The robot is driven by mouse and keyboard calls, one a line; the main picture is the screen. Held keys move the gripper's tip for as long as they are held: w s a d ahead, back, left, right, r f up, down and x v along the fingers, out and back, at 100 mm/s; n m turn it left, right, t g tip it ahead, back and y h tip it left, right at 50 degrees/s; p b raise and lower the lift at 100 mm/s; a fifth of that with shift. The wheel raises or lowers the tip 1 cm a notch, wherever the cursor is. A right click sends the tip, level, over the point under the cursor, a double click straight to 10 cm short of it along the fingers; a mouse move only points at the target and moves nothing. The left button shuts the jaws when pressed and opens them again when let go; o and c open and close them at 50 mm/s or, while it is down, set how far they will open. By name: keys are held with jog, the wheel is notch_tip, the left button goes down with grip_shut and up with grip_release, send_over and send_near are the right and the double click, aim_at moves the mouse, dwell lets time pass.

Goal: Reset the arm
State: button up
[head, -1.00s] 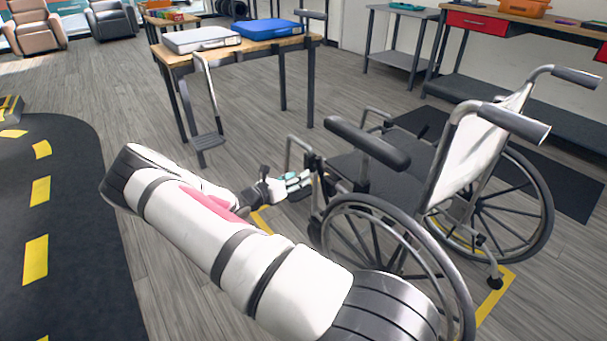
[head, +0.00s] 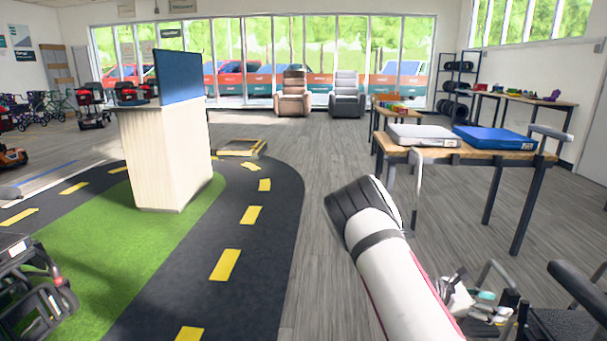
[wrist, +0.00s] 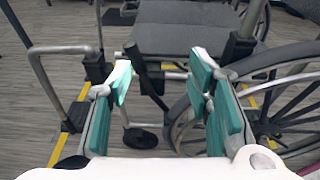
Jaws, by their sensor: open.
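My gripper (head: 472,298) is at the lower right of the head view, at the end of my white arm. It is beside the wheelchair (head: 580,285), near its front frame. In the wrist view my gripper (wrist: 163,88) shows its teal finger pads spread apart with no object held between them. The wheelchair's dark grey seat (wrist: 190,38) lies beyond the fingers. A large wheel is at the right and a metal tube frame at the left. I cannot tell whether a finger touches the wheelchair. Most of the wheelchair is cut off in the head view.
A wooden-topped table (head: 470,154) with a grey case (head: 424,135) and a blue case (head: 495,137) stands behind my arm. A counter (head: 165,155) stands on green turf at the left. A black track (head: 265,215) with yellow dashes curves past it. Grey floor is clear in the middle.

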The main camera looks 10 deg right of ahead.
jog(key=s+a+r+m+y, duration=0.5)
jog(key=s+a+r+m, duration=0.15)
jog(key=a+r, duration=0.35)
jog(key=s+a+r+m+y, duration=0.4)
jog(key=s+a+r+m, duration=0.2)
jog(key=s+a+r, duration=0.3)
jog(key=s+a+r+m+t+y, duration=0.2)
jog(key=s+a+r+y, duration=0.1)
jog(key=s+a, duration=0.6)
jog(key=s+a+r+m+t+y, duration=0.1)
jog(key=s+a+r+t+y, duration=0.15)
jog(key=s+a, duration=0.65)
notch_tip(320, 180, up, 29)
jog(key=t+p, duration=0.3)
jog(key=p, duration=2.4)
jog(key=shift+w+d+r, duration=0.15)
jog(key=shift+d+r, duration=0.05)
jog(key=shift+d, duration=0.2)
